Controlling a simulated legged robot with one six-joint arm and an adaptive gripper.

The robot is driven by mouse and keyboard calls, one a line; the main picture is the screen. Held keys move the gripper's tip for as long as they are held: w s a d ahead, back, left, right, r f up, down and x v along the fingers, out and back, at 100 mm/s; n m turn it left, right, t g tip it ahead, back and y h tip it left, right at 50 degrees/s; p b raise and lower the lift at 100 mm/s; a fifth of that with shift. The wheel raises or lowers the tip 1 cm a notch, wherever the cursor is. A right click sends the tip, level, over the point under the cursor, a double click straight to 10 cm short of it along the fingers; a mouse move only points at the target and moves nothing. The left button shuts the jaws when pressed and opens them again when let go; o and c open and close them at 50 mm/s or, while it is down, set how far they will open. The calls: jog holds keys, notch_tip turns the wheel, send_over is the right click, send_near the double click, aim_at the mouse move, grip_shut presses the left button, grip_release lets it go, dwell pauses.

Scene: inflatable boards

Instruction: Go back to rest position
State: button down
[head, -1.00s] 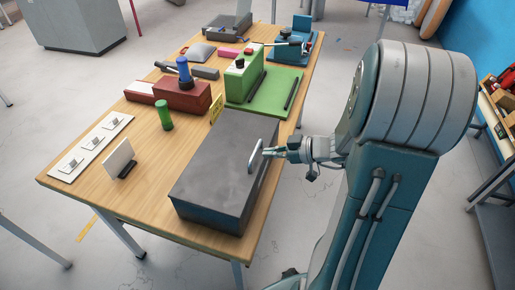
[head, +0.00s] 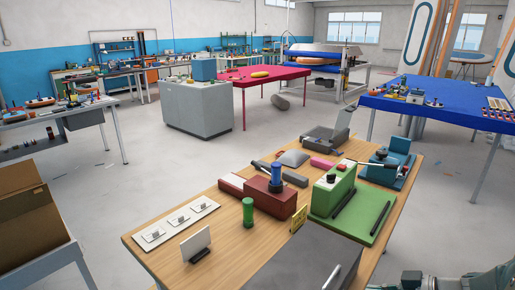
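My gripper is not clearly seen now; only a part of my arm shows at the bottom right corner of the head view. The wooden table (head: 215,237) stands in front of me. On its near edge is a grey metal box (head: 305,265), cut off by the bottom of the view, with a pale handle on its right side. Whether my gripper touches this handle is hidden.
The table also bears a green machine (head: 333,190), a red block (head: 268,200), a green cylinder (head: 248,212), a white switch panel (head: 177,225) and a blue device (head: 390,165). Beyond stand a grey cabinet (head: 195,108), a pink table (head: 272,88) and a blue-covered table (head: 450,113). Grey floor lies between.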

jog(key=s+a+r+m+g+h, duration=0.1)
jog(key=s+a+r+m+h, duration=0.2)
jog(key=a, duration=0.4)
jog(key=s+a+r+m+g+h, duration=0.1)
jog(key=s+a+r+m+h, duration=0.3)
jog(key=s+a+m+h, duration=0.1)
jog(key=shift+s+a+m+h, duration=0.3)
jog(key=shift+s+a+h, duration=0.2)
jog(key=shift+a+h, duration=0.35)
